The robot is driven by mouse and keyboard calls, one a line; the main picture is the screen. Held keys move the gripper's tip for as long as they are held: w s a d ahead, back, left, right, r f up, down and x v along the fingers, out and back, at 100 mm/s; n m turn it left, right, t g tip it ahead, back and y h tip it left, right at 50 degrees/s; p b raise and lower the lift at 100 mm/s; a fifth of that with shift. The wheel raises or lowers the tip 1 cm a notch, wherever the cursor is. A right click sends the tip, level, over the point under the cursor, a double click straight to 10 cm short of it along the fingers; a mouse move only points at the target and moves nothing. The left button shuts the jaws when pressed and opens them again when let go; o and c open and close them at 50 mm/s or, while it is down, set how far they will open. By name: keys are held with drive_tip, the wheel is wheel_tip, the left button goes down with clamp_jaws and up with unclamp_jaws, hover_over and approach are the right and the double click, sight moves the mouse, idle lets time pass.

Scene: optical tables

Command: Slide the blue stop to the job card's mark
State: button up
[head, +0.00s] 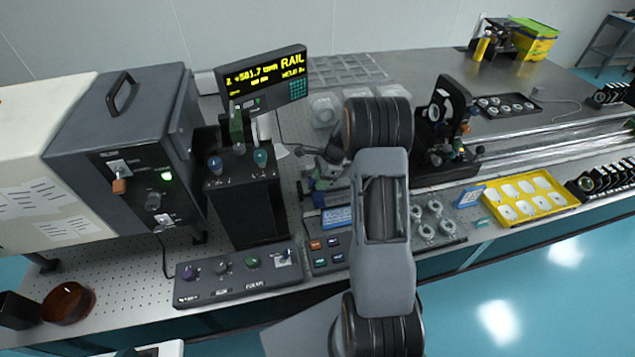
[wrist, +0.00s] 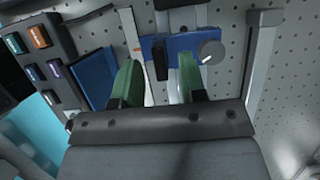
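The blue stop (wrist: 180,47) lies across a pale rail in the upper middle of the wrist view, with a round grey knob (wrist: 211,52) at its right end. My gripper (wrist: 160,72) is open, its two green fingertips apart at the near side of the stop. I cannot tell whether they touch it. A pale strip with a small orange mark (wrist: 137,50) runs beside the rail, left of the stop. A blue plate (wrist: 95,78), perhaps the job card, lies further left; it shows in the head view (head: 337,217) too, its writing unreadable. My arm hides much of the rail area there.
A button box (wrist: 38,50) stands left of the blue plate, and a grey upright bar (wrist: 262,60) stands right of the stop. In the head view a lit display marked RAIL (head: 265,78) stands behind, and a yellow tray (head: 528,196) lies to the right.

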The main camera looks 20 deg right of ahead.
drive_tip(key=shift+x, duration=1.05)
clamp_jaws()
